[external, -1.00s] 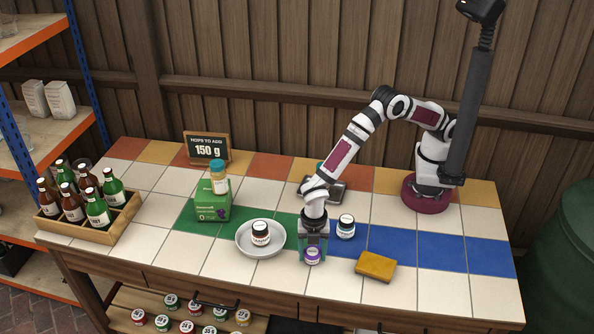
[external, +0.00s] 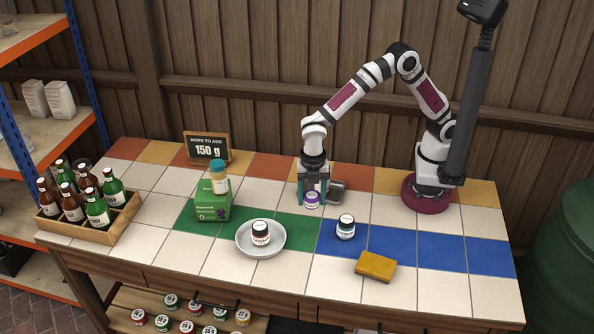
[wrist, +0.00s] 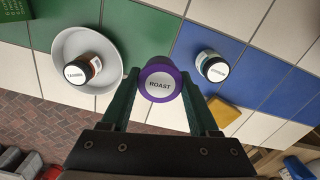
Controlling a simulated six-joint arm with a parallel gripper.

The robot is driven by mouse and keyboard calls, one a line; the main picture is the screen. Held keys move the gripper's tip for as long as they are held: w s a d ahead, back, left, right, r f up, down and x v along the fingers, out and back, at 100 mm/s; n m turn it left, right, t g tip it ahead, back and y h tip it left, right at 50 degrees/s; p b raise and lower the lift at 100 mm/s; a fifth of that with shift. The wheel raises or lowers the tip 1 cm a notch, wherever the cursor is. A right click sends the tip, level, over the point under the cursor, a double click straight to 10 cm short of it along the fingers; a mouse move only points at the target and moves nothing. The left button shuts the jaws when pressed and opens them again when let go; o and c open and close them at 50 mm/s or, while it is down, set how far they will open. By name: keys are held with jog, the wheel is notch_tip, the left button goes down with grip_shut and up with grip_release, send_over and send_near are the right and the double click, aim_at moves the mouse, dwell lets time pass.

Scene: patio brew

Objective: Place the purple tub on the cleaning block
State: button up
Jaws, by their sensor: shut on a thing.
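The purple tub (external: 312,200), with a white lid label reading "ROAST", is held upright between the fingers of my gripper (external: 313,190). It also shows in the wrist view (wrist: 160,82), between the two dark green fingers of my gripper (wrist: 161,92). The tub is in the air over the table, and its exact height is hard to tell. The cleaning block (external: 376,266) is a yellow-orange slab lying flat near the front edge, to the right of my gripper. Part of the block shows in the wrist view (wrist: 228,114). Nothing lies on top of it.
A brown jar (external: 261,232) sits in a white dish (external: 240,248). A green box (external: 213,208) bears another jar. A scale-like grey object (external: 338,191) is behind the gripper.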

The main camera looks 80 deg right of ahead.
jog(key=s+a+r+n, duration=0.25)
jog(key=s+n, duration=0.55)
jog(key=s, duration=0.6)
send_over(377, 264)
jog(key=f, duration=0.6)
jog(key=shift+w+d+f, duration=0.1)
jog(key=shift+d+f, duration=0.05)
jog(key=shift+d, duration=0.05)
jog(key=f, duration=0.4)
jog(key=shift+a, duration=0.25)
jog(key=shift+f, duration=0.2)
jog(key=shift+f, duration=0.1)
jog(key=o, duration=1.3)
jog(key=shift+o, duration=0.2)
